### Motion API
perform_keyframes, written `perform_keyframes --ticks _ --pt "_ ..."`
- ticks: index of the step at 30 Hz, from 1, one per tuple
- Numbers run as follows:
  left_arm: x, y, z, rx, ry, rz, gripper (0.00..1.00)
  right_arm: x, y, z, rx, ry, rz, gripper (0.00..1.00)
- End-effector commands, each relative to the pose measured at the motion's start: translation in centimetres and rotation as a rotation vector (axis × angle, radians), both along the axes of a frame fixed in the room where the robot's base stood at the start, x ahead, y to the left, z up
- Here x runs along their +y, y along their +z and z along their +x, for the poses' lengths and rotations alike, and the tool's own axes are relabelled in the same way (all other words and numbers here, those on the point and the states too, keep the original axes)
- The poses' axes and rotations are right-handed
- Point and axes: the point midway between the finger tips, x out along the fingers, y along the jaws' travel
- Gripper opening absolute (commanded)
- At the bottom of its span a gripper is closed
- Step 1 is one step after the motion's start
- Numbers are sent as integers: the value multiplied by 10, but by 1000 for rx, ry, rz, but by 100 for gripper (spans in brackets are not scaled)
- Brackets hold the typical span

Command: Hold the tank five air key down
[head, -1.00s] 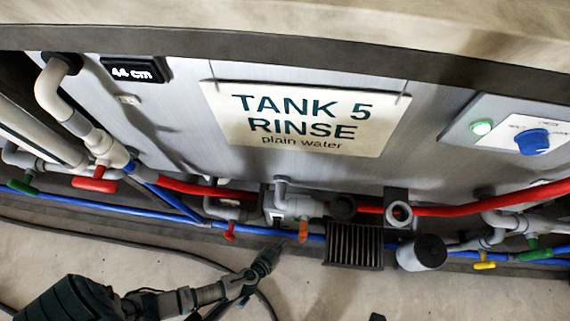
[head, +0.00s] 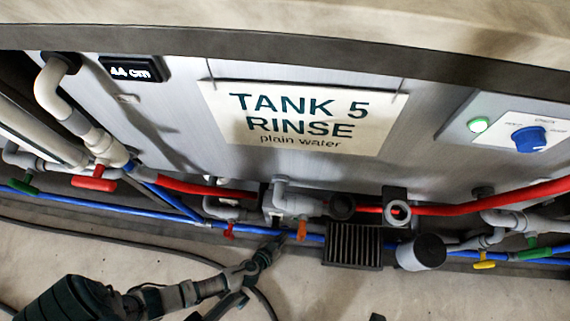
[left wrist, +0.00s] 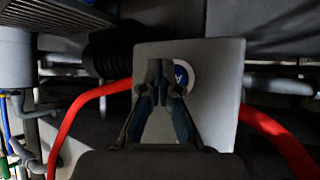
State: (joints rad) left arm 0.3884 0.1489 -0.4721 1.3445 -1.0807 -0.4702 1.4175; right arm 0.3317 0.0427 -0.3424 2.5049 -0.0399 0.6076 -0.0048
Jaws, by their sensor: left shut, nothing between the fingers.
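In the left wrist view, a blue round key (left wrist: 181,76) marked with an "A" and ringed in white sits on a grey plate (left wrist: 222,75). My left gripper (left wrist: 162,70) is shut and empty in front of this plate. Its fingertips overlap the key's left side, and I cannot tell whether they touch it. In the head view my left gripper (head: 274,247) reaches up to the pipes below the tank five sign (head: 305,115). The key does not show clearly there. My right gripper is not in view.
Red hose (head: 450,208) and blue pipe (head: 185,212) run along the tank's foot. An orange valve handle (head: 301,230), a red one (head: 229,231) and a dark ribbed block (head: 352,246) are close to my gripper. A panel at right has a green lamp (head: 478,125) and blue knob (head: 529,139).

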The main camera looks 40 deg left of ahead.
Motion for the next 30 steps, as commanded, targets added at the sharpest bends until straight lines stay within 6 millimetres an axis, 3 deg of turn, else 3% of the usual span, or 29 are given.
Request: perform_keyframes --ticks 30 --pt "4 2 6 0 0 0 0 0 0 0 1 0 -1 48"
